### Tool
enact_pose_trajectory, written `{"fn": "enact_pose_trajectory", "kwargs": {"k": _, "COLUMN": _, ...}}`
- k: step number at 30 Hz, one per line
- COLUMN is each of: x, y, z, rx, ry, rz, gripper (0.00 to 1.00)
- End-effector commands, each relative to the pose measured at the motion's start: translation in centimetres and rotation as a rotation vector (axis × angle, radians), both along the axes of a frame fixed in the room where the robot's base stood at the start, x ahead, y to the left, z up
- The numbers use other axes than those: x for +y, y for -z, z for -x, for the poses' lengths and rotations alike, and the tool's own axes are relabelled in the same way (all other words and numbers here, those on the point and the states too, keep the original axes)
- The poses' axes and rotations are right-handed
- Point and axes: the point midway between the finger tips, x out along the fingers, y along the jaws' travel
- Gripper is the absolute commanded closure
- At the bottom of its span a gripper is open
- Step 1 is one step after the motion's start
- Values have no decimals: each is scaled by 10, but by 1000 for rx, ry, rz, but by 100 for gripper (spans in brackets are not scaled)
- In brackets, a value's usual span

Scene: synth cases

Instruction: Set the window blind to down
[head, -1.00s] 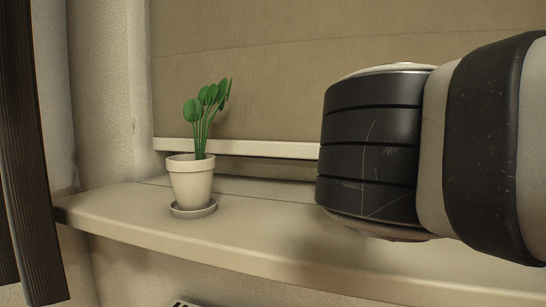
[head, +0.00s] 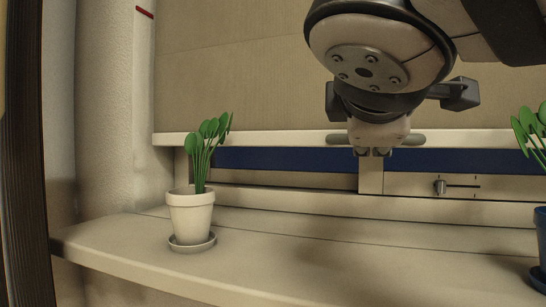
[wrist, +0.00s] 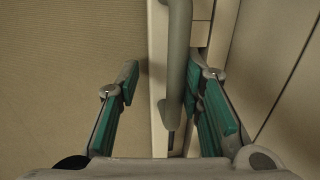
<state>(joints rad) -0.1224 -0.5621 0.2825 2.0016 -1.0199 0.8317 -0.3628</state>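The window blind (head: 240,75) is a beige sheet covering most of the window, with a pale bottom bar (head: 250,139) above the sill. A horizontal grey handle (head: 415,140) sits at this bar, its middle hidden behind my gripper (head: 372,151) in the head view. In the wrist view the handle (wrist: 178,60) runs between the green-padded fingers of my gripper (wrist: 165,85). The fingers stand apart. The left one is clear of the handle; the right one is close to it, and I cannot tell if it touches.
Blue glass (head: 285,160) shows below the bar. A frame slider (head: 440,187) is at right. A white potted plant (head: 190,215) stands on the sill (head: 290,255) at left, a blue pot (head: 541,240) at the right edge. A red mark (head: 145,12) is high on the left wall.

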Motion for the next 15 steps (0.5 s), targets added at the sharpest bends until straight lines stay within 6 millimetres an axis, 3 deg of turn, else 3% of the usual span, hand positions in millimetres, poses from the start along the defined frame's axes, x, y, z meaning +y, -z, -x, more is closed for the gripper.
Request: {"fn": "enact_pose_trajectory", "kwargs": {"k": 15, "x": 2, "y": -7, "z": 4, "rx": -2, "ry": -2, "rz": 0, "gripper": 67}}
